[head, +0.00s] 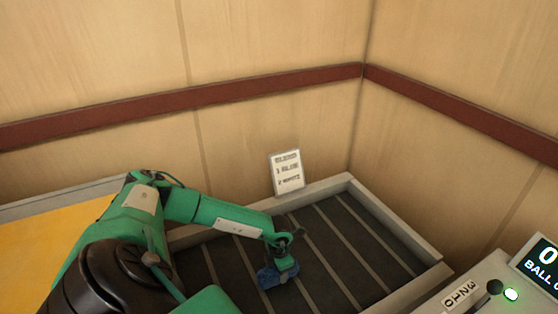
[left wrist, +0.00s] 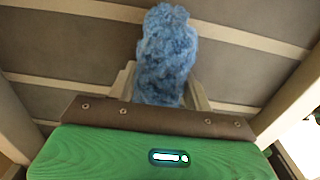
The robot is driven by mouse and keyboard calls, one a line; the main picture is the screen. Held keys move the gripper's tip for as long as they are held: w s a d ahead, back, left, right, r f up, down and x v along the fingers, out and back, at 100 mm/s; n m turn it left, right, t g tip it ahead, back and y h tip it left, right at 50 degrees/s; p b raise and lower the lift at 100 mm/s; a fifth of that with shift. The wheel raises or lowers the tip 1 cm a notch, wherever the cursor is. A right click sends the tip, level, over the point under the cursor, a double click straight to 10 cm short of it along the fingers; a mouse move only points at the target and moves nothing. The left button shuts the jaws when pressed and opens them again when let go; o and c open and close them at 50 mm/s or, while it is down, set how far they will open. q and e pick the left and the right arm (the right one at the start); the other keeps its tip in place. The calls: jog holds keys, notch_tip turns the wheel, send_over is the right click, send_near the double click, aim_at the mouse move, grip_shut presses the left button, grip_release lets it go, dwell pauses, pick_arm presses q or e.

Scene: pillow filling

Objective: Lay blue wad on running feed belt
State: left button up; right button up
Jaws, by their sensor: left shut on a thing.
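The blue wad (left wrist: 165,55) is a fuzzy, fluffy lump between the fingers of my left gripper (left wrist: 158,90) in the left wrist view. My left gripper is shut on it. In the head view the blue wad (head: 270,277) shows partly behind my left gripper (head: 279,272), over the feed belt (head: 330,245). The belt is dark grey with pale cross strips inside a light frame. I cannot tell whether the wad touches the belt. My right gripper is not in view.
A light frame (head: 390,225) borders the belt. A small sign (head: 287,172) leans at the back wall. A control panel (head: 490,285) with a lever, a green light and a display (head: 545,262) stands at lower right. A yellow surface (head: 45,245) lies at left. Wooden walls close the back and right.

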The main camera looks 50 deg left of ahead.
pick_arm(q)
jog(key=shift+f+b, duration=0.3)
jog(key=shift+f, duration=0.2)
jog(key=o, duration=1)
jog(key=shift+r, duration=0.1)
jog(key=shift+r+p, duration=0.55)
jog(key=shift+r+b, duration=1.7)
jog(key=shift+r, duration=4.35)
